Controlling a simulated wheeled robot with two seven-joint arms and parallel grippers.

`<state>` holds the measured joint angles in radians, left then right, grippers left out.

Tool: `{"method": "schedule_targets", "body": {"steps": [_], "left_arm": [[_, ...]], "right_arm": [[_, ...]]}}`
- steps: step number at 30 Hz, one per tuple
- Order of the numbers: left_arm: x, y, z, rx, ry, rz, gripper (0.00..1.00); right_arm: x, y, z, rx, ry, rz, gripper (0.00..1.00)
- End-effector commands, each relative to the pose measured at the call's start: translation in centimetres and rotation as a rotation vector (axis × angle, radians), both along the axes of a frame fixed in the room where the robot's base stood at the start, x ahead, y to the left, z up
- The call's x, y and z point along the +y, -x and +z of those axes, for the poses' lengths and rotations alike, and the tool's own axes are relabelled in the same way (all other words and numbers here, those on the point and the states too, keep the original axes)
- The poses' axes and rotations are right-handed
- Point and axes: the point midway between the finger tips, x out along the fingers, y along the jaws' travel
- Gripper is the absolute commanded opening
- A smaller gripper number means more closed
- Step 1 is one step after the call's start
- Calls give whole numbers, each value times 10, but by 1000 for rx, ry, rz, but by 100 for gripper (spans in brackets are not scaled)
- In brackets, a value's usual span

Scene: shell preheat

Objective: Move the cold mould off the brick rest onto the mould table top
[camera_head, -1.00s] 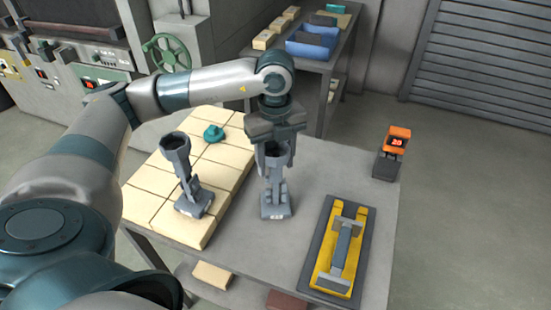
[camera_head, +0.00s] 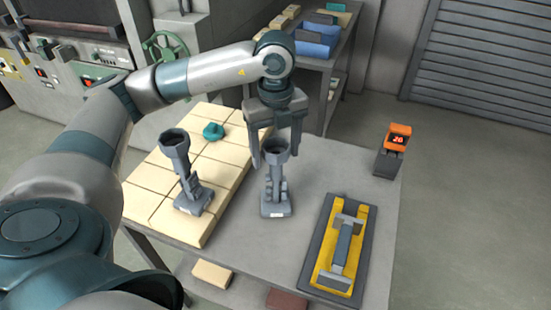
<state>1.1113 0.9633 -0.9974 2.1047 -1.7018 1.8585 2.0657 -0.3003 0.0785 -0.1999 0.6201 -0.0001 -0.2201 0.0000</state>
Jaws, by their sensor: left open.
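One grey mould (camera_head: 274,192) stands upright on the grey mould table top (camera_head: 325,180), just right of the brick rest. Another similar grey mould (camera_head: 186,185) stands on the pale brick rest (camera_head: 152,205), tilting a little in the picture. My left gripper (camera_head: 277,157) is open, pointing down, with its fingers either side of the cup of the mould on the table top. I cannot tell whether a finger touches the cup. My right gripper is not in view.
A teal knob-like piece (camera_head: 213,132) lies on the bricks. A yellow and dark tray (camera_head: 325,272) with a grey bar-shaped piece (camera_head: 345,245) lies at the table's front right. An orange display reading 20 (camera_head: 398,137) stands at the right edge. Blue bins (camera_head: 313,42) are on the bench behind.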

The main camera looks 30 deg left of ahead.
Motion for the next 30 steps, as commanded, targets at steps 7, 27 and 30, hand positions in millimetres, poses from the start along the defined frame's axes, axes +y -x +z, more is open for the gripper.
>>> {"method": "schedule_targets", "body": {"steps": [7,27,30], "left_arm": [[0,-2,43,-7,1,0,67],[0,0,96,0,0,1,67],[0,0,96,1,-1,1,67]], "right_arm": [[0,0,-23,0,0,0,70],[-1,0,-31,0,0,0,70],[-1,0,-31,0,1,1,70]]}}
